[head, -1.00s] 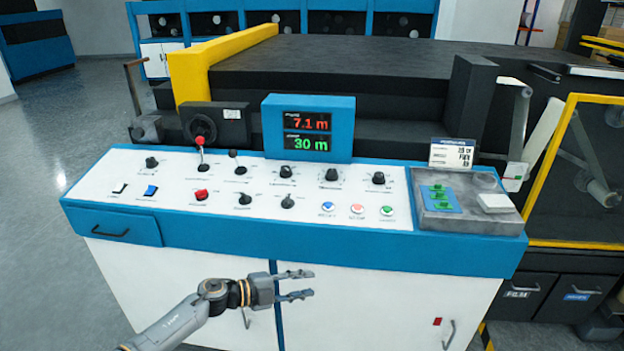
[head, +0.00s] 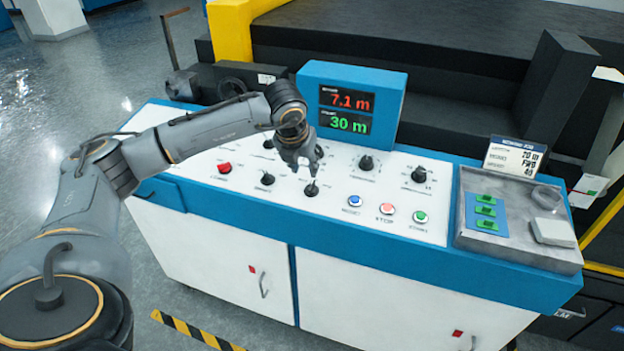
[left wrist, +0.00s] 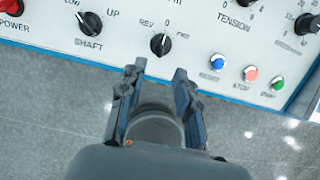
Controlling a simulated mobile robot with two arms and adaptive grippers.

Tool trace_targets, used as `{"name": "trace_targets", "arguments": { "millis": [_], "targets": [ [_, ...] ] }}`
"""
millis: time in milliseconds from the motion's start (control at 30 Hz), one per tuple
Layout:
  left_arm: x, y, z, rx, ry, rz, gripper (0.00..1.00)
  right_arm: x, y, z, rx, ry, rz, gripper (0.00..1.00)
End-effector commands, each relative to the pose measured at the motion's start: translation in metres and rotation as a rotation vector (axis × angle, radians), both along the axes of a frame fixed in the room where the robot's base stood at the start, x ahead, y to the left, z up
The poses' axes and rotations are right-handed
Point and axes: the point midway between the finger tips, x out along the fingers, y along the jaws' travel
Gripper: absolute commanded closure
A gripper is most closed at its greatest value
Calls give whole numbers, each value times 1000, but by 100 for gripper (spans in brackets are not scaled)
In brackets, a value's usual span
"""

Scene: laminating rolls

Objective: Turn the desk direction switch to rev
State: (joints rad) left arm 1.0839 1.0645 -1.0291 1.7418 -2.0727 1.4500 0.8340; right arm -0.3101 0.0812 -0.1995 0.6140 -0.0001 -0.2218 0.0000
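The direction switch is a small black knob (left wrist: 160,44) with REV to its upper left and 0 above it in the left wrist view. Its pale pointer line appears to point up toward the 0. In the head view the knob (head: 311,188) sits in the front row of the white desk panel. My left gripper (head: 305,167) hangs just above and behind it in that view. In the left wrist view its two fingers (left wrist: 157,71) are apart, with nothing between them, and the knob lies just beyond the fingertips. My right gripper is not in view.
The SHAFT knob (left wrist: 88,24) is left of the switch. Blue, red and green buttons (head: 387,209) are to the right, the TENSION knob (left wrist: 240,11) is to the upper right. A blue display (head: 350,110) reading 7.1 m and 30 m stands behind.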

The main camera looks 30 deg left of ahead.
Motion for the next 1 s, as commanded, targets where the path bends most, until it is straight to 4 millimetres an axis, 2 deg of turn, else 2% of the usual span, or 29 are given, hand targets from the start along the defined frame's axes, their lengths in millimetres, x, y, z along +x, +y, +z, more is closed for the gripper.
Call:
{"name": "trace_targets", "arguments": {
  "millis": [200, 400, 600, 867, 933, 1000],
  "targets": [
    [17, 3, -43, -2, 5, -1, 67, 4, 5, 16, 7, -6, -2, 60],
    [30, 6, -72, -3, 2, -1, 67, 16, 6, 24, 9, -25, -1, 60],
    [35, 8, -86, -3, 0, -2, 67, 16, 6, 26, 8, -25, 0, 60],
    [35, 8, -87, -2, 0, -3, 67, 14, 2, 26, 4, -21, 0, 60],
    [35, 8, -87, -3, 0, -2, 77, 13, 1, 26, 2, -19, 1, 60],
    [35, 8, -87, -3, 0, -2, 91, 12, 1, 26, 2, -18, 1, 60]
  ]
}}
